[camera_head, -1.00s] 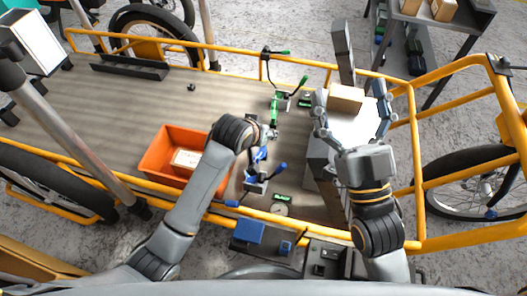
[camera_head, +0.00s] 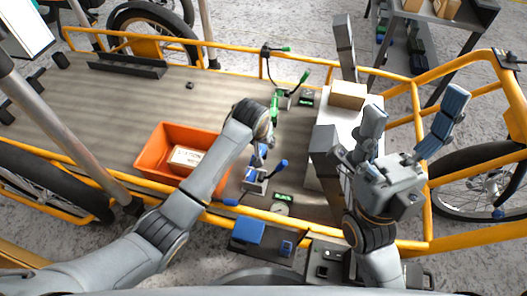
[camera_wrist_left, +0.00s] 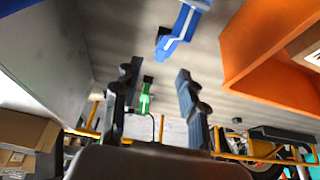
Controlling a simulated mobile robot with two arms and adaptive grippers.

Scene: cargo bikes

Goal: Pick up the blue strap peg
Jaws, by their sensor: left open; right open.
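A blue piece that looks like the strap peg (camera_head: 250,174) is on the cargo bed to the right of the orange bin, partly hidden by my left arm. In the left wrist view, a blue piece with a pale stripe (camera_wrist_left: 181,30) shows at the top, beyond my fingers. My left gripper (camera_wrist_left: 157,72) is open and empty, its fingers apart from the blue piece. In the head view the left wrist hides most of it. My right gripper (camera_head: 415,105) is open and empty, beside the white box at the right end of the bed.
An orange bin (camera_head: 150,172) holds a labelled carton. A blue-handled lever (camera_head: 279,165) and a green-handled lever (camera_head: 303,78) stand on the bed. A white box (camera_head: 345,118) carries a small carton (camera_head: 348,94). Yellow rails (camera_head: 420,185) edge the bed.

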